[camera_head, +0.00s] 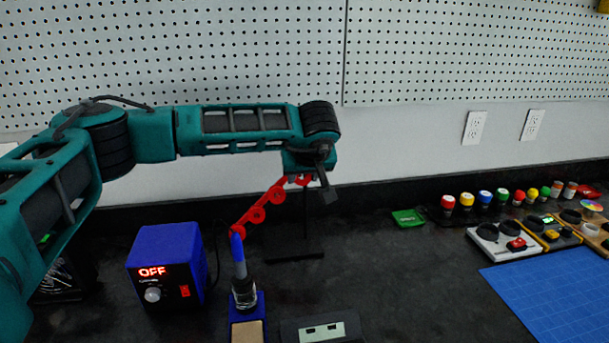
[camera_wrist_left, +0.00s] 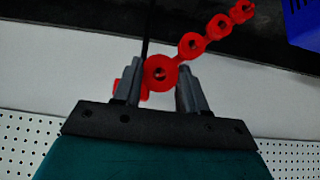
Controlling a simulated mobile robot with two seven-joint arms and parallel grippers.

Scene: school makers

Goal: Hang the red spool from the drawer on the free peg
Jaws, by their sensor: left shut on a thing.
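My left gripper (camera_head: 312,178) reaches in from the left and points down above the back of the bench. No drawer or free peg shows clearly. My right gripper is out of view.
A blue power unit reading OFF (camera_head: 168,263) stands at the left front. A soldering iron (camera_head: 239,262) stands upright beside it. A green item (camera_head: 408,218), colored jars (camera_head: 485,199) and a blue mat (camera_head: 555,290) lie to the right.

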